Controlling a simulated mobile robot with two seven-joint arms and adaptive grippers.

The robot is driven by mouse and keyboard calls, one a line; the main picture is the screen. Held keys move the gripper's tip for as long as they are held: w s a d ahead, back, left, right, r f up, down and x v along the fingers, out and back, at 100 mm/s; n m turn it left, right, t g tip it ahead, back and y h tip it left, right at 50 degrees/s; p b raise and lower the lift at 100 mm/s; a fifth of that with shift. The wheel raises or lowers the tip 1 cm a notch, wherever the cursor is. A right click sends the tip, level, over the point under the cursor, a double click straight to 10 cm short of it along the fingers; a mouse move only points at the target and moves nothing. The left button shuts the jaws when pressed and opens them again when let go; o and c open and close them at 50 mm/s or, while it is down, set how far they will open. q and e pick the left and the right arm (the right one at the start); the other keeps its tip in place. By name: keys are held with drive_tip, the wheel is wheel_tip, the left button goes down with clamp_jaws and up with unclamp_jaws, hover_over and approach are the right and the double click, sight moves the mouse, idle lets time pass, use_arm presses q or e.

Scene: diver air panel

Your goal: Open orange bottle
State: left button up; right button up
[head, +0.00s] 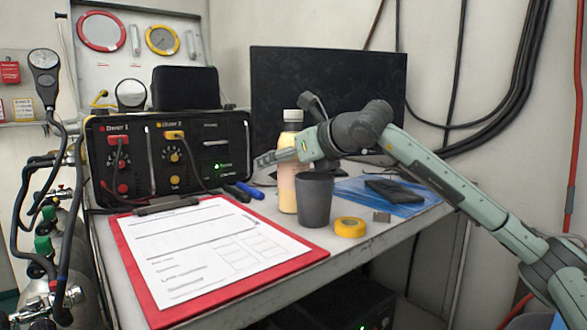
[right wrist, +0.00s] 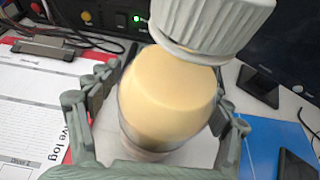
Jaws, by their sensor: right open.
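The orange bottle (head: 287,190) stands upright on the table in the head view, pale orange with a whitish ribbed cap (head: 293,116) on top. The dark grey cup in front hides part of its lower side. My right gripper (head: 270,158) reaches in from the right at the bottle's upper body, below the cap. In the right wrist view its open fingers (right wrist: 160,100) stand on either side of the bottle (right wrist: 168,92), with a gap on the left; contact on the right is unclear. The cap (right wrist: 215,22) is seated on the bottle. My left gripper is out of view.
A dark cup (head: 314,200) and yellow tape roll (head: 349,227) stand close in front of the bottle. A red clipboard (head: 315,254) lies left, the diver panel (head: 140,190) behind it. A blue sheet (head: 412,208) lies right, a black monitor (head: 320,75) behind.

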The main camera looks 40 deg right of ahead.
clamp_jaws()
idle(0.5)
